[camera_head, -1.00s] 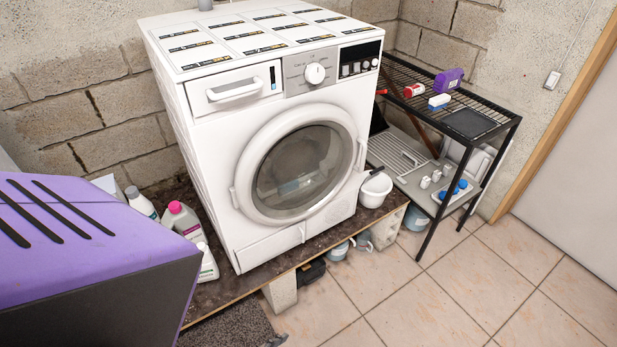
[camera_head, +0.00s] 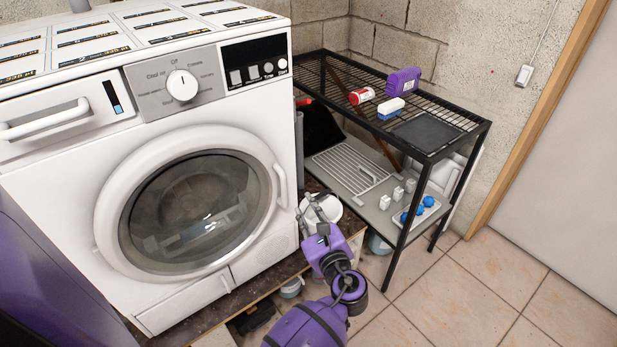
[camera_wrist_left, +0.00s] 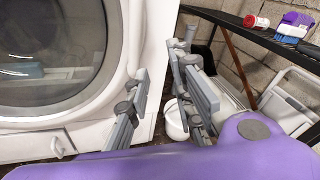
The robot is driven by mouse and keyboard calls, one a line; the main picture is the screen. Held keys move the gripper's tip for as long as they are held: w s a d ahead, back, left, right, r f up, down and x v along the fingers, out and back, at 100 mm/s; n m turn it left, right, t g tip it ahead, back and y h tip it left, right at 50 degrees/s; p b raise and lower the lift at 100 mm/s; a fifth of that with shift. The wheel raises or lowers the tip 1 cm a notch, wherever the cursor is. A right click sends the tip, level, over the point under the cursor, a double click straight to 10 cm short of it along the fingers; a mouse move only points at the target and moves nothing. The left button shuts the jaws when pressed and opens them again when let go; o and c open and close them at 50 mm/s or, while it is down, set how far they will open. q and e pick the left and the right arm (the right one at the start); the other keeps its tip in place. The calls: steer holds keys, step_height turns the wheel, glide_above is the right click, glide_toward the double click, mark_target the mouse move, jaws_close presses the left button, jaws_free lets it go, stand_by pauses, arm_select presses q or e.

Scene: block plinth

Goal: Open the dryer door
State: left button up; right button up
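The white dryer (camera_head: 60,175) stands on a dark-topped plinth, and its round door (camera_head: 190,205) is shut. The door's pale handle (camera_head: 281,186) is on the right side of its ring. My left gripper (camera_head: 312,205) is just right of the handle, near the dryer's front right edge, and appears apart from it. In the left wrist view the two grey fingers (camera_wrist_left: 165,90) are spread with nothing held between them. The door (camera_wrist_left: 55,50) fills the left of that view, and a finger hides part of its right edge. My right gripper is not in view.
A white tub (camera_head: 325,212) sits behind my gripper. Tiled floor (camera_head: 480,290) in front is mostly clear.

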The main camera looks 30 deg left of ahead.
mark_target(285, 192)
arm_select(q)
steer(key=a+m, duration=0.1)
steer(key=a+r+m+y, duration=0.1)
steer(key=a, duration=0.1)
steer(key=a+r+m+y, duration=0.1)
steer(key=shift+s+a+r+g, duration=0.25)
steer(key=shift+s+a+g, duration=0.1)
steer(key=shift+g, duration=0.05)
steer(key=x, duration=0.3)
steer(key=shift+w+a, duration=0.2)
steer(key=shift+a, duration=0.05)
steer(key=shift+w+a+f, duration=0.1)
steer(key=shift+w+a, duration=0.2)
steer(key=shift+a, duration=0.05)
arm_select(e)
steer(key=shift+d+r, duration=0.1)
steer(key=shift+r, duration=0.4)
arm_select(q)
steer(key=shift+c, duration=0.2)
jaws_close()
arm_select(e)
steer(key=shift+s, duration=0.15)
